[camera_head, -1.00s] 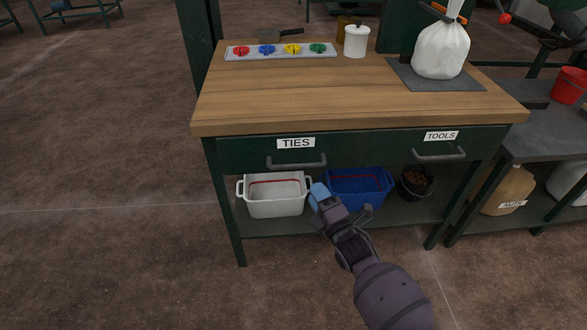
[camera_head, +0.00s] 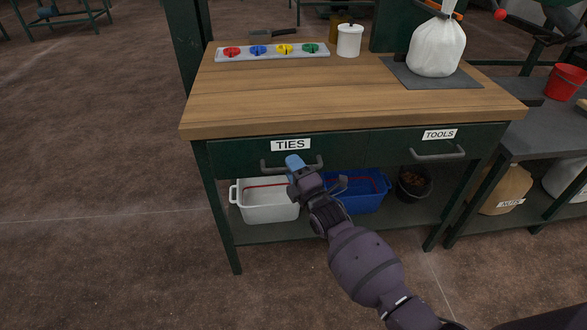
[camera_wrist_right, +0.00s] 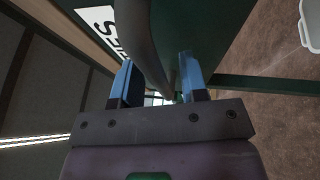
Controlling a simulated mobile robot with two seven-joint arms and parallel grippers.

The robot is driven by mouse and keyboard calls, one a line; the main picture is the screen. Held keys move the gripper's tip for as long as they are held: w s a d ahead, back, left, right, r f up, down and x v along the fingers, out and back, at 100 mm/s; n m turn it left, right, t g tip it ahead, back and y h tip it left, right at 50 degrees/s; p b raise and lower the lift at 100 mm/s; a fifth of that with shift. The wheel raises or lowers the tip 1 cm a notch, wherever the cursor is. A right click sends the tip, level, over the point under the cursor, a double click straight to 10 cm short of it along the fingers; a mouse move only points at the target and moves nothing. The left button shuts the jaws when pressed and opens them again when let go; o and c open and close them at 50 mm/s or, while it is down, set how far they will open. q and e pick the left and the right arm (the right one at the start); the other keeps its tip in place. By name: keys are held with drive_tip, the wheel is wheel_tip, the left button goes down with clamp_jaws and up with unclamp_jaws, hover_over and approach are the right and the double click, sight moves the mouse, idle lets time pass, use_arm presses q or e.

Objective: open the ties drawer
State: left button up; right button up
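The ties drawer (camera_head: 240,153) is a dark green front under the wooden tabletop, with a white TIES label (camera_head: 291,145). It looks shut. Its grey bar handle (camera_head: 270,168) is partly hidden behind my right gripper (camera_head: 294,163) in the head view. In the right wrist view my right gripper (camera_wrist_right: 158,80) is open, its two blue-tipped fingers apart. The handle (camera_wrist_right: 140,40) runs between the fingers there, with no clear grip on it. Part of the TIES label (camera_wrist_right: 100,25) shows beside it. My left gripper is not in view.
The tools drawer (camera_head: 390,145) is to the right. A white bin (camera_head: 268,213), a blue bin (camera_head: 372,190) and a dark bucket (camera_head: 414,184) stand on the shelf below.

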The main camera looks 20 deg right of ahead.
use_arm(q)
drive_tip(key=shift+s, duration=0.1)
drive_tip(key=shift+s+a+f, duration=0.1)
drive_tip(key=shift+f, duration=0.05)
use_arm(e)
clamp_jaws()
